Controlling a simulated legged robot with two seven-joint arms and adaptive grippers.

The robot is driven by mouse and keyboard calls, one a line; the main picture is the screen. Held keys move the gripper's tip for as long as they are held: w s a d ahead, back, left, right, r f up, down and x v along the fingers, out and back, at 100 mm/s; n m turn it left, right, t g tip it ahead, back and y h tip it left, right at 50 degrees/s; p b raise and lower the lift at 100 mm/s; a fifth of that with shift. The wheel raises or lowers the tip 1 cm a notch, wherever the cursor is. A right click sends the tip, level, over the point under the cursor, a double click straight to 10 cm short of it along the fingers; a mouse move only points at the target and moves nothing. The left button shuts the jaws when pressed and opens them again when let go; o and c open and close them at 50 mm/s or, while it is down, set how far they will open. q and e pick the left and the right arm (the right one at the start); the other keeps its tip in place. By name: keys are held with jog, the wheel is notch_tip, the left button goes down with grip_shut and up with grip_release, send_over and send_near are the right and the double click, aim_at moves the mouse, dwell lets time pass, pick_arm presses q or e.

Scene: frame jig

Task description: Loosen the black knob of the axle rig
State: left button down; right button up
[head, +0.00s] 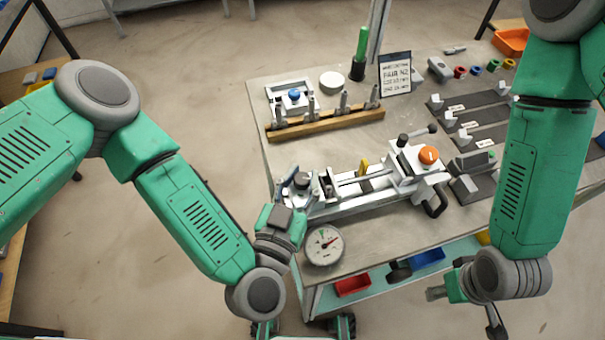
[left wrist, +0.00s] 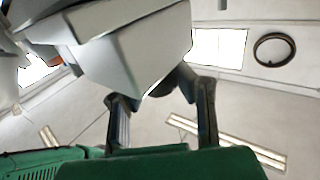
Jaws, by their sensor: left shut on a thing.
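The axle rig (head: 345,205) is a long white fixture on the table, with an orange knob (head: 428,155) at its right end. The black knob (head: 302,180) sits at its left end. My left gripper (head: 301,187) is at that end, its fingers on either side of the black knob and shut on it. In the left wrist view, the two fingers (left wrist: 160,108) reach up to a dark part under a pale block (left wrist: 140,50); the contact is partly hidden. My right gripper (head: 466,308) hangs off the table's front right, its fingers apart and empty.
A round dial gauge (head: 324,246) stands close to my left gripper. A wooden rack with pegs (head: 325,123), a green-handled tool (head: 360,55) and a sign (head: 396,73) stand behind the rig. Dark fixtures (head: 478,110) fill the right side. Bins (head: 352,286) sit on the shelf below.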

pick_arm(q)
jog(key=shift+w+r, duration=0.1)
jog(key=shift+r, duration=0.1)
jog(key=c, duration=1.2)
grip_release()
jog(key=shift+f, duration=0.1)
jog(key=shift+s, duration=0.2)
jog(key=v, duration=1.1)
jog(key=shift+s, duration=0.3)
jog(key=shift+a, duration=0.1)
